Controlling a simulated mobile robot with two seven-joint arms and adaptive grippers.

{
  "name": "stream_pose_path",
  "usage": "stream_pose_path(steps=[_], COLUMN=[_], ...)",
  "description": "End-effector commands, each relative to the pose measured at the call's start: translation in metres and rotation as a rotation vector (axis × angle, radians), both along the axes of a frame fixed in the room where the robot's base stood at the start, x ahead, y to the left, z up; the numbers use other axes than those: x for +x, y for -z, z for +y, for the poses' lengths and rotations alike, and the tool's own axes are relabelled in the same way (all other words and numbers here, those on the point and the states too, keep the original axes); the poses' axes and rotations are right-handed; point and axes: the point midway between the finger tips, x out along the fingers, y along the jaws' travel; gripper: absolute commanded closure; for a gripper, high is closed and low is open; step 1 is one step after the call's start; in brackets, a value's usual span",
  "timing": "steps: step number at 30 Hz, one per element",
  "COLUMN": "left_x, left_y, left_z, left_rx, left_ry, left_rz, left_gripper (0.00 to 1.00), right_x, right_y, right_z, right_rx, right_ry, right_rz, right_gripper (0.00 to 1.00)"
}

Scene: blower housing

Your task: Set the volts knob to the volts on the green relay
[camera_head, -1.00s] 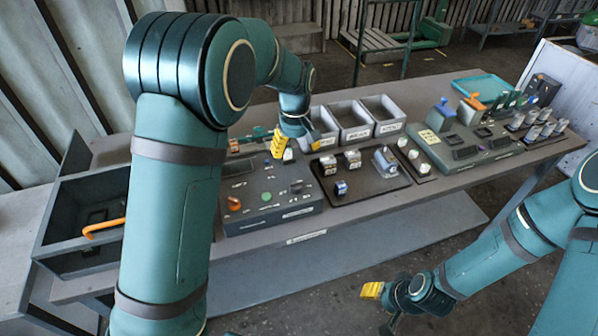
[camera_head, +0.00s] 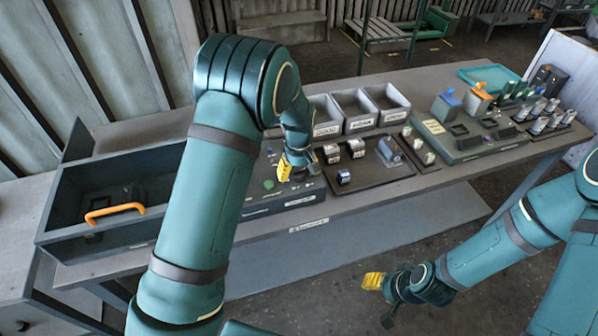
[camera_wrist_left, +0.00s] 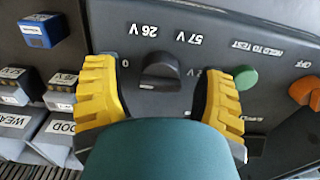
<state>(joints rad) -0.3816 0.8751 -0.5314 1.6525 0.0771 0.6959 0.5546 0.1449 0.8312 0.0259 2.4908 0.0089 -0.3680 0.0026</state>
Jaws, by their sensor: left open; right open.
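The black volts knob (camera_wrist_left: 160,72) shows in the left wrist view on a dark control panel (camera_wrist_left: 190,25), with upside-down "26 V" and "57 V" labels above it and a partly hidden mark at its left. My left gripper (camera_wrist_left: 158,72) is open, its yellow fingers on either side of the knob; contact cannot be told. In the head view my left gripper (camera_head: 284,170) is over the panel's right part and the arm hides much of the panel. I cannot pick out a green relay. My right gripper (camera_head: 373,281) is open and empty in front of the table.
A green button (camera_wrist_left: 245,77) and an orange knob (camera_wrist_left: 306,93) are beside the volts knob. A tray (camera_head: 385,180) with small labelled blocks lies right of the panel. Grey bins (camera_head: 360,124) stand behind. An open drawer-like box with an orange handle (camera_head: 115,211) is at left.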

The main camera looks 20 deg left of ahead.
Motion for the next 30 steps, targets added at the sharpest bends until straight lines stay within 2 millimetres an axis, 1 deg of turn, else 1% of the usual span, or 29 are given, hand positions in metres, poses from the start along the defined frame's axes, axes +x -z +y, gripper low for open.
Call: stream_pose_path(steps=[5, 6, 8, 9, 11, 12, 19, 23, 30], left_x=[-0.0001, 0.0, -0.0001, -0.0001, -0.0001, 0.0, 0.0001, 0.0001, 0.0001], left_y=[-0.0001, -0.0001, -0.0002, -0.0002, -0.0003, -0.0003, -0.0004, -0.0003, 0.0002], left_z=[0.0001, 0.0, 0.0001, 0.0001, 0.0001, 0.0, 0.0003, 0.0007, 0.0004], left_rx=[0.0, 0.0, 0.0, 0.0, 0.0, 0.0, 0.0, 0.0, -0.001], left_ry=[0.0, 0.0, 0.0, 0.0, 0.0, 0.0, 0.009, 0.042, 0.184], left_rz=[0.0, 0.0, 0.0, 0.0, 0.0, 0.0, 0.0, 0.0, 0.0], left_gripper=[0.3, 0.36, 0.57, 0.71, 0.92, 1.0, 1.0, 1.0, 1.0], right_x=[-0.0001, -0.0001, -0.0001, -0.0001, -0.0001, -0.0001, -0.0002, 0.0, 0.0], right_y=[0.0, 0.0, 0.0, 0.0, 0.0, 0.0, 0.0003, 0.0013, 0.0052], right_z=[0.0, 0.0, 0.0001, 0.0, 0.0, 0.0, 0.0, 0.0001, 0.0003], right_rx=[0.0, 0.0, 0.0, 0.0, 0.0, 0.0, 0.0, 0.0, -0.001], right_ry=[0.0, 0.0, 0.0, 0.0, 0.0, 0.0, 0.0, 0.0, 0.0], right_rz=[0.0, 0.0, 0.0, 0.0, 0.0, 0.0, 0.0, 0.0, 0.0], right_gripper=[0.53, 0.53, 0.53, 0.53, 0.53, 0.53, 0.53, 0.53, 0.53])
